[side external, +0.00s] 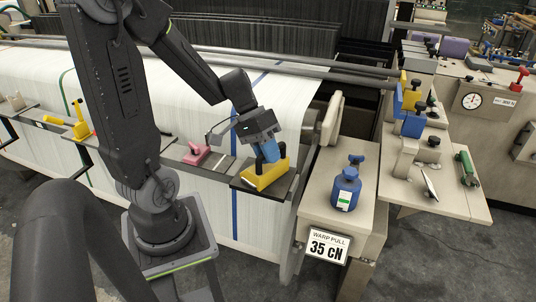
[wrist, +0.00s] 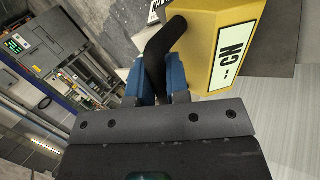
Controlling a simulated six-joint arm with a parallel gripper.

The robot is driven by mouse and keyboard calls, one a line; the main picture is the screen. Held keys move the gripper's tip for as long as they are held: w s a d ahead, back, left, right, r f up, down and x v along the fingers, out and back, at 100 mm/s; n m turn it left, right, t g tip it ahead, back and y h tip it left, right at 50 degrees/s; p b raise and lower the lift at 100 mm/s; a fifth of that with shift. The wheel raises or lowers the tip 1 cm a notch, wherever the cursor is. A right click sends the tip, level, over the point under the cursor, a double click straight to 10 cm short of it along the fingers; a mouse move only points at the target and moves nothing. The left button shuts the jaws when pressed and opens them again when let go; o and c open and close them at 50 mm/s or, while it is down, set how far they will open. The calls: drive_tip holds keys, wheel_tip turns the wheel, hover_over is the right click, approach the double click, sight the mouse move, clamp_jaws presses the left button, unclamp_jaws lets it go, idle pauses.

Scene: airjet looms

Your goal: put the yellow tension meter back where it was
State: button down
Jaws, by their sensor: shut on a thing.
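The yellow tension meter (side external: 264,176) is at the dark plate (side external: 243,186) on the front rail of the loom. I cannot tell whether it rests on the plate or is just above it. My gripper (side external: 268,153) reaches down to it from above, its blue fingers shut on the meter's black handle. In the wrist view the blue fingertips (wrist: 163,82) pinch the black handle. The meter's yellow body (wrist: 203,48) sits beside them, with a pale label reading "-- CN".
A pink tool (side external: 196,153) lies on the rail to the left, and a yellow tool (side external: 80,124) is farther left. A blue bottle-shaped object (side external: 346,189) stands on the beige block at right, above a "WARP PULL 35 CN" sign (side external: 328,247). White warp threads (side external: 180,95) spread behind the rail.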

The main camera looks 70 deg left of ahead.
drive_tip(key=shift+f, duration=0.15)
drive_tip(key=c, duration=1.6)
unclamp_jaws()
drive_tip(key=shift+f, duration=0.1)
drive_tip(key=o, duration=0.5)
drive_tip(key=v, duration=1.1)
drive_tip(key=s+d+r+m+t+y, duration=0.1)
drive_tip(key=d+m+y, duration=0.1)
drive_tip(key=d, duration=0.5)
drive_tip(key=s+d+r+m+t+y, duration=0.1)
drive_tip(key=s+d+m+t+y, duration=0.1)
drive_tip(key=d+y, duration=0.2)
drive_tip(key=d, duration=0.3)
drive_tip(key=shift+s+d+r+m, duration=0.15)
drive_tip(key=shift+s+d+m, duration=0.05)
drive_tip(key=shift+s+m, duration=0.1)
